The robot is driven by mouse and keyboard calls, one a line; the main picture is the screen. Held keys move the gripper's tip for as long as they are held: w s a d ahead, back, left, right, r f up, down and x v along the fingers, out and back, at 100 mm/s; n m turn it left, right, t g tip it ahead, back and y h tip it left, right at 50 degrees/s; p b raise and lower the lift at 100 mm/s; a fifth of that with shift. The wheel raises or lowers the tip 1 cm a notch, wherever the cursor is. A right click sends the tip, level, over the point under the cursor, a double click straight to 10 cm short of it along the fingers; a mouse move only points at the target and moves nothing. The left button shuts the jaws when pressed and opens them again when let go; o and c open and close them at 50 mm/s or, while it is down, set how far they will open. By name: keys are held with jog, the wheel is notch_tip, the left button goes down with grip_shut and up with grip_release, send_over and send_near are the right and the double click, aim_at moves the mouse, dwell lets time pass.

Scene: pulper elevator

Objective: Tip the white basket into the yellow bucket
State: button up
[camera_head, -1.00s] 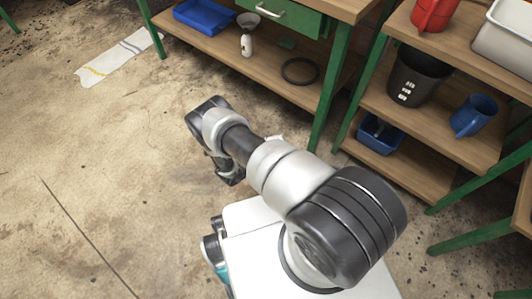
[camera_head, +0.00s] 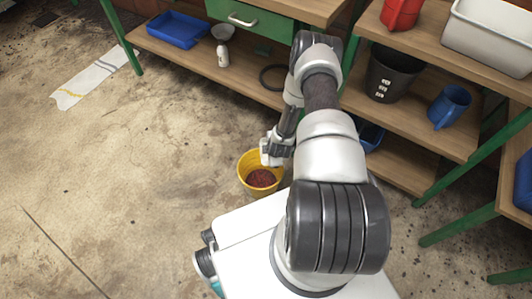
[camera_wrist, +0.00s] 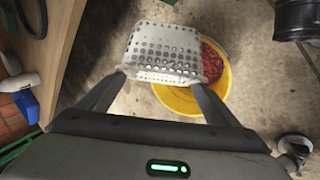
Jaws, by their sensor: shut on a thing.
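The white basket (camera_wrist: 165,48) is perforated and sits between the two fingers of my gripper (camera_wrist: 160,82) in the wrist view. My gripper is shut on its near edge. The basket overlaps the left part of the yellow bucket (camera_wrist: 178,100) in that view, apparently above it. Red contents (camera_wrist: 211,62) show in the bucket beside the basket. In the head view the yellow bucket (camera_head: 244,169) stands upright on the floor, with dark red contents in it. My gripper (camera_head: 276,150) is at its upper right rim, and only a small pale part of the basket shows there.
The green-legged bench (camera_head: 190,68) and wooden shelves (camera_head: 410,116) stand behind and right of my arm. A black bucket (camera_head: 388,78) and blue jug (camera_head: 448,106) are on the shelves. Open floor (camera_head: 130,190) lies left of the yellow bucket.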

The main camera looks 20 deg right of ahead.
jog(key=d+y, duration=0.1)
jog(key=d+m+y, duration=0.1)
jog(key=y, duration=0.1)
jog(key=d+y, duration=0.2)
jog(key=shift+f+m, duration=0.3)
jog(key=shift+f, duration=0.05)
jog(key=shift+s+d+f+t+y, duration=0.1)
jog(key=shift+d+f+t+y, duration=0.35)
jog(key=shift+y, duration=0.35)
jog(key=shift+s+d+f, duration=0.1)
jog(key=shift+d+f+m+y, duration=0.15)
jog(key=shift+m+y, duration=0.15)
jog(key=shift+y, duration=0.3)
jog(key=shift+d+f+y, duration=0.15)
jog(key=shift+f+y, duration=0.2)
jog(key=shift+y, duration=0.05)
jog(key=shift+d+r, duration=0.1)
jog(key=shift+d, duration=0.05)
